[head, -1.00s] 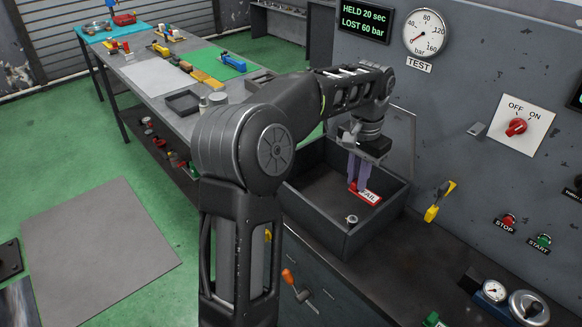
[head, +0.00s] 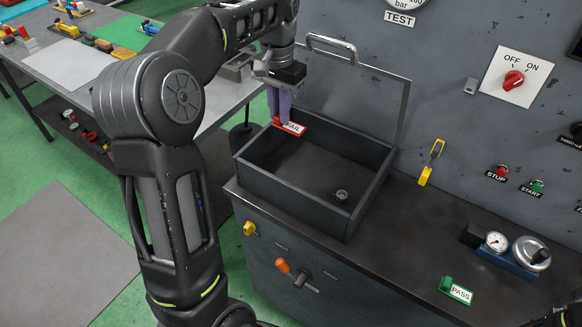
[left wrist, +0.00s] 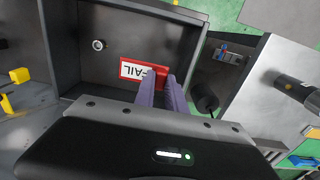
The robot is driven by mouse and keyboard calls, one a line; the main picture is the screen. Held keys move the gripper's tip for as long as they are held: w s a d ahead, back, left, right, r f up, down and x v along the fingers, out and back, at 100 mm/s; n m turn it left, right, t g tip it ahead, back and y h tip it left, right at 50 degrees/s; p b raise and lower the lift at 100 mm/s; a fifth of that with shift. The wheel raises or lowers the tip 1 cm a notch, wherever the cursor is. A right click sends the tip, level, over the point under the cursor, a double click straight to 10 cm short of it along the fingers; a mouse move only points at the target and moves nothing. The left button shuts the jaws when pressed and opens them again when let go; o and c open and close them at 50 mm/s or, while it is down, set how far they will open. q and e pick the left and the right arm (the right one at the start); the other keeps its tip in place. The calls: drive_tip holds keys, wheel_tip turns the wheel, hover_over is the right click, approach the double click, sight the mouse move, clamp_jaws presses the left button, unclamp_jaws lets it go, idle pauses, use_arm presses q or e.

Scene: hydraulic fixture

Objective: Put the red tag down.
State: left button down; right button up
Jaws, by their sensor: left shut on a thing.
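The red tag (head: 297,129), with a white FAIL label, is held between the purple fingers of my left gripper (head: 281,120). In the head view it shows at the back left rim of an open dark box (head: 290,210). In the left wrist view the tag (left wrist: 133,70) shows against the box's inside, close to one wall, with my left gripper (left wrist: 163,85) shut on its end. I cannot tell how high it is above the floor of the box.
The box's lid (head: 355,90) stands open. A small round metal part (head: 341,196) lies in the box. A green PASS tag (head: 458,291) lies on the counter (head: 400,250). A yellow clip (head: 431,163) is on the panel. A long workbench (head: 75,65) stands at the left.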

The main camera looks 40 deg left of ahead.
use_arm(q)
drive_tip(key=shift+d, duration=0.15)
wheel_tip(320, 180, down, 13)
drive_tip(key=b, duration=0.4)
drive_tip(key=shift+f, duration=0.25)
wheel_tip(320, 180, down, 4)
drive_tip(key=shift+r, duration=0.1)
drive_tip(key=shift+f, duration=0.35)
